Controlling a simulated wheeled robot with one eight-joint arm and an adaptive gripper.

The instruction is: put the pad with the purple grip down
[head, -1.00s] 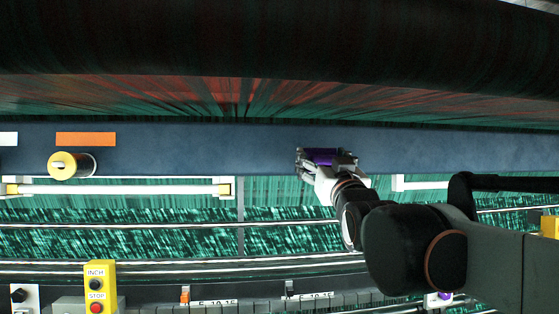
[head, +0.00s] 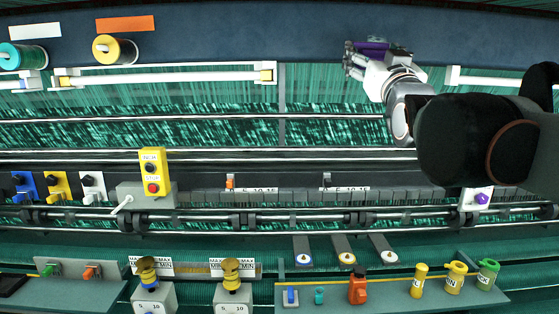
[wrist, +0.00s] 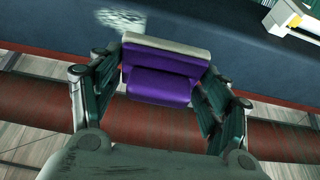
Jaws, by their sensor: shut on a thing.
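The pad with the purple grip (wrist: 160,86) is between the fingers of my gripper (wrist: 160,80) in the wrist view. A pale strip runs along its far edge. In the head view my gripper (head: 358,56) is shut on the pad, whose purple part (head: 374,45) shows among the fingers. Gripper and pad appear over the dark blue shelf (head: 230,40). I cannot tell whether the pad touches the shelf. A whitish speckled patch (wrist: 121,20) lies on the blue surface just beyond the pad in the wrist view.
On the shelf's left are a yellow spool (head: 115,49), a teal spool (head: 22,56), an orange strip (head: 125,24) and a white strip (head: 35,31). A white bar (head: 165,77) runs below the shelf's front. The blue shelf between yellow spool and gripper is clear.

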